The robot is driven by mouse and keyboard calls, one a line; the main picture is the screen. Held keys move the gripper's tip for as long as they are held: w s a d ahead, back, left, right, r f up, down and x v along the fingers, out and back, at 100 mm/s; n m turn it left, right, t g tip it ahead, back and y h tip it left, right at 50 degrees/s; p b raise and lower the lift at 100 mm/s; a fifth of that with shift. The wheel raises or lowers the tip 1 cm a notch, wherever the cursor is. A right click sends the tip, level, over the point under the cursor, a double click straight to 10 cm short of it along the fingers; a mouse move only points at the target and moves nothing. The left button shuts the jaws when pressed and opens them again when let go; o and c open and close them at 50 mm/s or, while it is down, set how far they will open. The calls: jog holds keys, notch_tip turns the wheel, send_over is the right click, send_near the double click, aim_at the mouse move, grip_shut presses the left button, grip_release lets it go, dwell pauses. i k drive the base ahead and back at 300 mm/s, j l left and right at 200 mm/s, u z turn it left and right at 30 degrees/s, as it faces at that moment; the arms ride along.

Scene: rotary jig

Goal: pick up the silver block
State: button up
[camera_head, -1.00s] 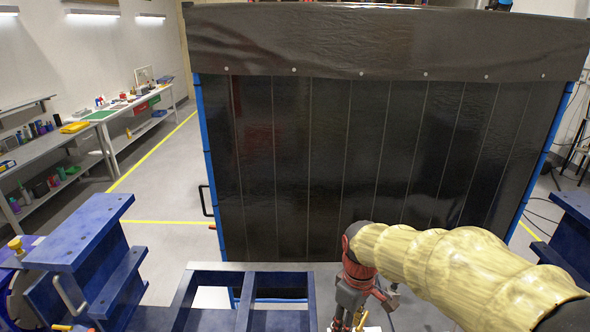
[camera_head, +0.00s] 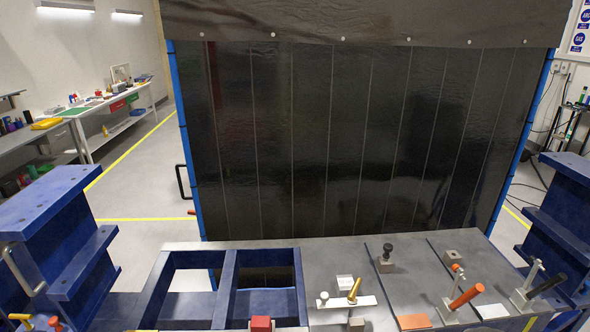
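Several small blocks stand on the grey jig table (camera_head: 325,262). A pale, silvery-white block (camera_head: 345,282) sits behind a light flat bar near the table's middle. A grey block (camera_head: 450,254) sits farther back on the right. Another small grey block (camera_head: 356,323) shows at the bottom edge, in front of the bar. I cannot tell for certain which of these is the silver block. My gripper and arm are not in view.
The bar (camera_head: 330,303) carries a gold-coloured handle. A black-knobbed clamp (camera_head: 386,258), an orange-handled clamp (camera_head: 466,297) and a black-handled clamp (camera_head: 545,286) stand to the right. A red block (camera_head: 261,324) is at the front. Blue frames flank the table; a dark curtain (camera_head: 340,140) hangs behind.

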aim_at(344, 283)
jog(key=u, duration=0.65)
jog(key=k+l+u, duration=0.1)
jog(key=l+u, duration=0.2)
jog(key=k+l+u, duration=0.2)
jog(key=l+u, duration=0.15)
jog(key=k+l+u, duration=0.3)
jog(key=l, duration=0.35)
jog(key=i+j, duration=0.1)
jog(key=j, duration=0.1)
